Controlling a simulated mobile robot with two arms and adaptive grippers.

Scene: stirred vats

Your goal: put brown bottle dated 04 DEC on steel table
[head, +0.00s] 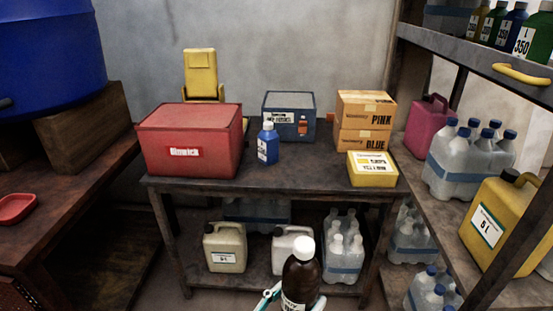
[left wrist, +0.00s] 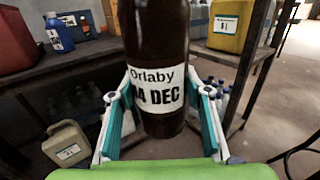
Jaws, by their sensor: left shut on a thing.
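The brown bottle (head: 301,272) with a white cap is upright at the bottom of the head view, in front of the dark table (head: 308,172). Its white label in the left wrist view (left wrist: 158,80) reads Orlaby and "4 DEC", with the first digit partly cut off. My left gripper (head: 294,298) is shut on the bottle, one finger on each side, also seen in the left wrist view (left wrist: 161,112). The table has a dark worn top; I cannot tell if it is steel. My right gripper is not in view.
On the table stand a red box (head: 190,142), a small blue bottle (head: 268,144), a blue-grey box (head: 289,115), orange boxes (head: 365,117) and a yellow box (head: 372,169). Its front middle is bare. Shelving (head: 425,197) stands right.

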